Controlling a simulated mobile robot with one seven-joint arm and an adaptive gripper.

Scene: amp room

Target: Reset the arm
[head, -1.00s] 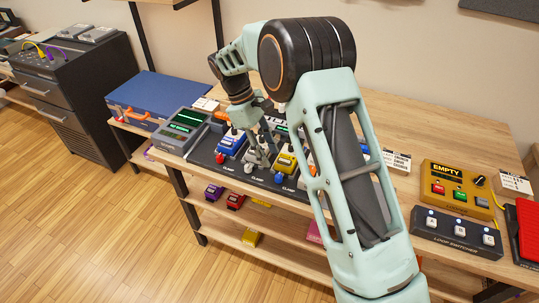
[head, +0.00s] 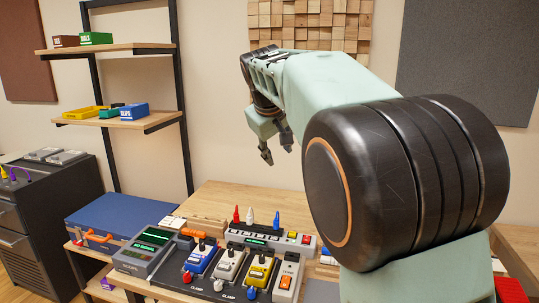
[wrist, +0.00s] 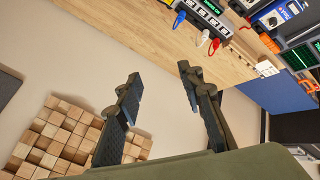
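My gripper (head: 277,148) is raised in front of the wall, above the back of the wooden workbench (head: 215,196). In the wrist view my gripper (wrist: 160,105) has its two fingers spread apart with nothing between them. It is open and empty. My arm fills the right side of the head view and hides part of the bench behind it.
The bench carries a black board with blue, white and yellow pedals (head: 259,270), a grey device with green displays (head: 146,250) and a power strip (head: 268,240). A blue case (head: 120,220) stands left. Wall shelves (head: 120,118) hold small bins. The air around the gripper looks clear.

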